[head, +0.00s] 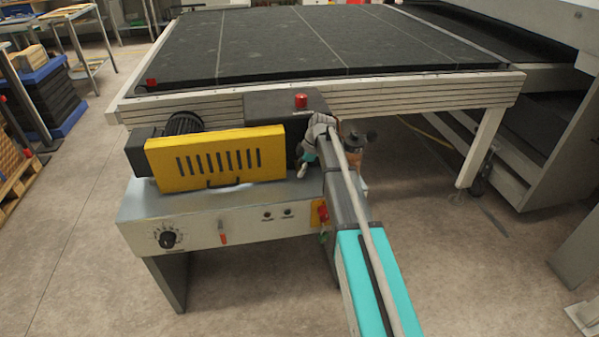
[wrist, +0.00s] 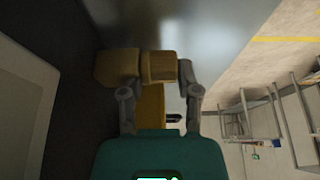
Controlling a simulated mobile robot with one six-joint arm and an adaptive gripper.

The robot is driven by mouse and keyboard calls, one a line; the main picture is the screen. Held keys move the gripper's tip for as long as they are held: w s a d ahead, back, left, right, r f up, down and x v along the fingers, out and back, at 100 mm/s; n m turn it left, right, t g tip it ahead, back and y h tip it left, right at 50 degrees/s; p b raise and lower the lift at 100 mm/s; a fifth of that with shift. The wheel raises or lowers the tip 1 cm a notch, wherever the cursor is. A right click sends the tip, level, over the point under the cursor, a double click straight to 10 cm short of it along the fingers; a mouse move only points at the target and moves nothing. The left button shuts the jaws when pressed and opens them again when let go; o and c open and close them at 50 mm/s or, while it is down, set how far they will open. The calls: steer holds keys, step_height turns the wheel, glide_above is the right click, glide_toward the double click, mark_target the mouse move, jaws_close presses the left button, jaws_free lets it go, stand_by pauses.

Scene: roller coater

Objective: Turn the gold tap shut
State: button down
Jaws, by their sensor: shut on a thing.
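The gold tap (wrist: 158,67) shows in the wrist view as a brownish-gold blocky piece at the upper middle. My gripper (wrist: 160,74) is shut on it, with one grey finger at each side. More of the gold body (wrist: 112,67) reaches to the left past the left finger. In the head view my arm covers most of the gripper and the tap. A small brownish part and a dark round piece show just right of my arm there, too small to tell apart clearly.
The machine has a yellow slotted guard (head: 215,158), a grey panel with a dial (head: 167,239) and a red button (head: 301,101). A wide black conveyor bed (head: 290,45) lies behind. Open floor (head: 420,230) is at the right.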

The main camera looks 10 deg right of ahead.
steer(key=shift+d+f+y+b, duration=0.2)
steer(key=shift+y+b, duration=0.55)
steer(key=shift+y, duration=0.35)
steer(key=shift+r+y+b, duration=0.1)
steer(key=shift+y+b, duration=0.2)
steer(key=shift+y, duration=0.1)
steer(key=shift+c, duration=1.6)
jaws_free()
steer(key=shift+a+r+h+p, duration=0.2)
steer(key=shift+h+p, duration=0.2)
steer(key=shift+p, duration=0.2)
